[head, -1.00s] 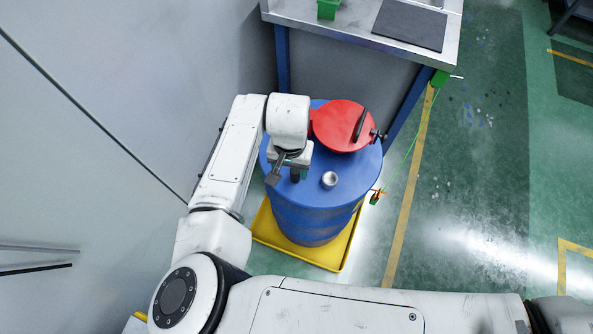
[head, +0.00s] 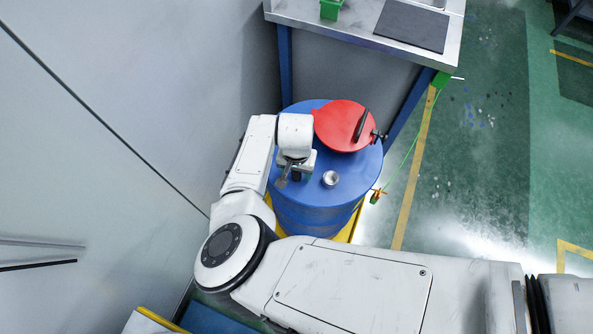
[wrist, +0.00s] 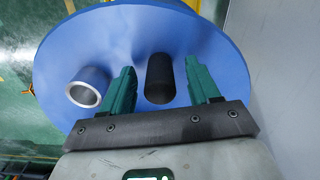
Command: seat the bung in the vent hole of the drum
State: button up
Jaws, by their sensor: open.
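The blue drum (head: 345,188) stands upright with its flat top facing up. A short metal collar (head: 331,178) on the top looks like the vent hole; its open, hollow mouth shows in the wrist view (wrist: 83,96). The bung, a black cylinder (wrist: 159,80), is on the drum top to the right of the collar in the wrist view, apart from it. My gripper (wrist: 159,70) is open, with one green finger on each side of the bung and a gap visible at both. In the head view my gripper (head: 290,178) is low over the drum top, left of the collar, and largely hides the bung.
A red lid (head: 340,125) with a dark bar lies across the back of the drum top. A steel bench (head: 350,25) stands behind. A grey wall (head: 130,100) is close on the left. A yellow tray (head: 350,228) is under the drum.

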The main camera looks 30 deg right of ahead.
jog(key=shift+f, duration=0.45)
jog(key=c, duration=1.1)
jog(key=shift+r, duration=0.1)
